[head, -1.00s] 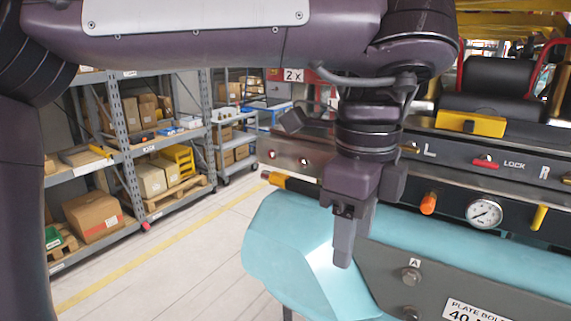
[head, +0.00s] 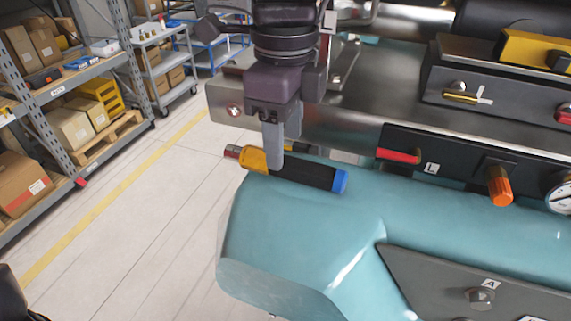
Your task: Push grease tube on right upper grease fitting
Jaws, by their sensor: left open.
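A tool with a yellow collar, black barrel, blue end cap and red-and-metal tip lies on the teal cover; it may be the grease tube (head: 315,175). My left gripper (head: 281,155) points down over it, open. One finger is in front of the tool's yellow-black part and the other appears behind it. I cannot tell whether they touch it. No right upper grease fitting can be made out. My right gripper is not in view.
The teal cover (head: 300,230) fills the front. A black panel with a red lever (head: 398,155) and an orange knob (head: 499,186) is at right. A shelf rack (head: 125,60) and trolley (head: 165,60) stand at left beyond clear floor.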

